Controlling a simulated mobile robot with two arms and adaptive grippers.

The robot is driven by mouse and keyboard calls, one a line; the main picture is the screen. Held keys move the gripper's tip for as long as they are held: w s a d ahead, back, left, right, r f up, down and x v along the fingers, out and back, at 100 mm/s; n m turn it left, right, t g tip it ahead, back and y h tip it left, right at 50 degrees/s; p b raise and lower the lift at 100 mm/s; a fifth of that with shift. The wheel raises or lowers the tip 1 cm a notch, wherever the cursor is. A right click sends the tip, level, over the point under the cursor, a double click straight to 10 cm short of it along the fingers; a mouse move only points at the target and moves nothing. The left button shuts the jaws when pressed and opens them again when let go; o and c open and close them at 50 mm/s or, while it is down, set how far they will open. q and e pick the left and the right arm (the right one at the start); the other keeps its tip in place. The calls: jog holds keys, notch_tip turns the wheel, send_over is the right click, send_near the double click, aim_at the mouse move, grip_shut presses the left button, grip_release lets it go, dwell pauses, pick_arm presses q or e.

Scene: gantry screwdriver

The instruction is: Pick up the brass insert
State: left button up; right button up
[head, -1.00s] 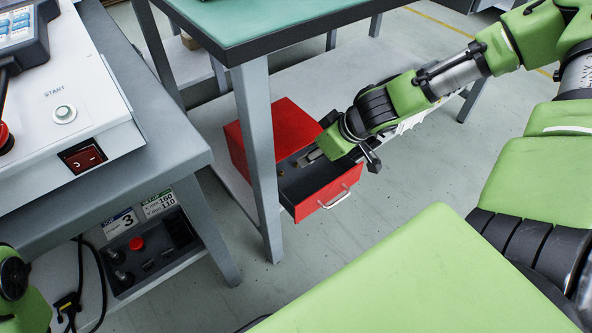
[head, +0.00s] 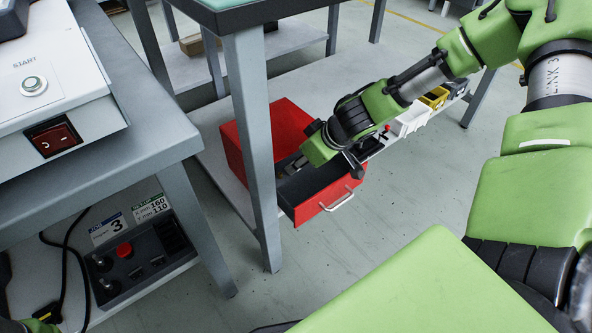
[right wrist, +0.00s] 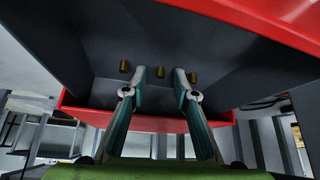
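Three small brass inserts show inside the open dark drawer in the right wrist view: a left one (right wrist: 124,66), a middle one (right wrist: 160,72) and a right one (right wrist: 193,77). My right gripper (right wrist: 160,74) is open, and the middle insert appears in the gap between its fingertips. I cannot tell whether any finger touches an insert. In the head view my right gripper (head: 291,168) reaches into the drawer of the red cabinet (head: 273,128). The inserts are hidden there behind the gripper and table leg.
The drawer front (head: 325,208) is red with a metal handle (head: 341,200). A grey table leg (head: 252,150) stands close in front of the cabinet. Small white and yellow bins (head: 434,97) sit on the shelf to the right. A control box (head: 135,250) is at lower left.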

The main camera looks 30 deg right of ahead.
grip_shut()
jog(key=shift+r, duration=0.15)
